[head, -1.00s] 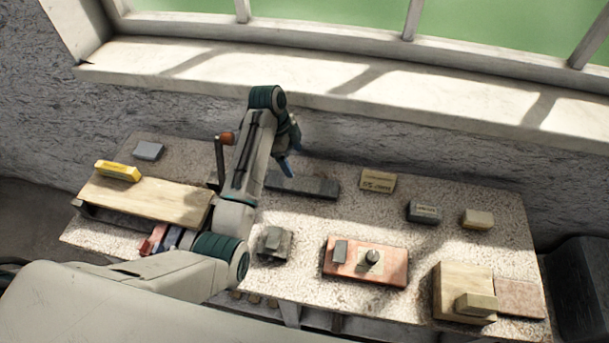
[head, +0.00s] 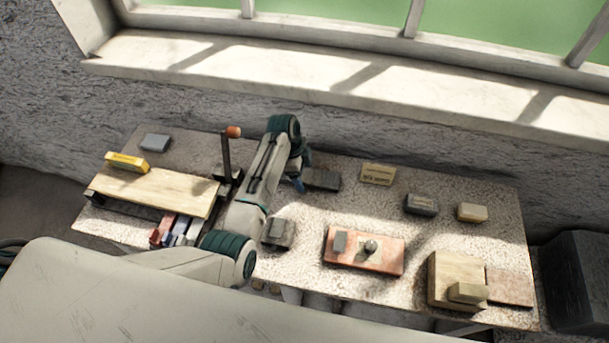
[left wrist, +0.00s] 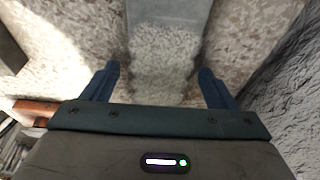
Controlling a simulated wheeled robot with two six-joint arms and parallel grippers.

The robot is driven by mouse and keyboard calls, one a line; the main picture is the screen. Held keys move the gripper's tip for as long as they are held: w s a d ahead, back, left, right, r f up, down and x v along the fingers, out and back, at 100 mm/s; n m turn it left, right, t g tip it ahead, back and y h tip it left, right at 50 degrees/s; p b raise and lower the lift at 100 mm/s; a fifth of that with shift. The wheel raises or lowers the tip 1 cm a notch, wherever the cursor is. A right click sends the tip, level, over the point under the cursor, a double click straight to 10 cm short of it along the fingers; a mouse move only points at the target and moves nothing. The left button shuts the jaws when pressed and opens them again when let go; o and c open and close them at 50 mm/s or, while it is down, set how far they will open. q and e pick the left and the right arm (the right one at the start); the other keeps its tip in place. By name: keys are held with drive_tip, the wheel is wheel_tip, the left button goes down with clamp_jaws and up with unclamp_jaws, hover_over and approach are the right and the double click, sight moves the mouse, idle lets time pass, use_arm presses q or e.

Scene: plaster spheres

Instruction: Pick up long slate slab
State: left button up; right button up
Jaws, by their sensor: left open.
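The long slate slab (head: 322,180) is dark grey and lies flat toward the back of the stone-topped bench. Its left part is hidden behind my left arm in the head view. My left gripper (head: 297,184) is low by the slab, with a blue finger showing. In the left wrist view the open fingers (left wrist: 158,74) point toward a grey slab end (left wrist: 168,12), which lies ahead between their lines. My right gripper is not in view.
A cream block (head: 378,174) and a dark box (head: 421,204) lie right of the slab. A small dark grey block (head: 278,233) sits in front. An upright post with an orange top (head: 233,132) stands close left of my arm. A red board (head: 364,250) lies front right.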

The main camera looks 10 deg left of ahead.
use_arm(q)
drive_tip(key=c, duration=1.6)
drive_tip(key=shift+w+r, duration=0.1)
drive_tip(key=shift+c, duration=0.5)
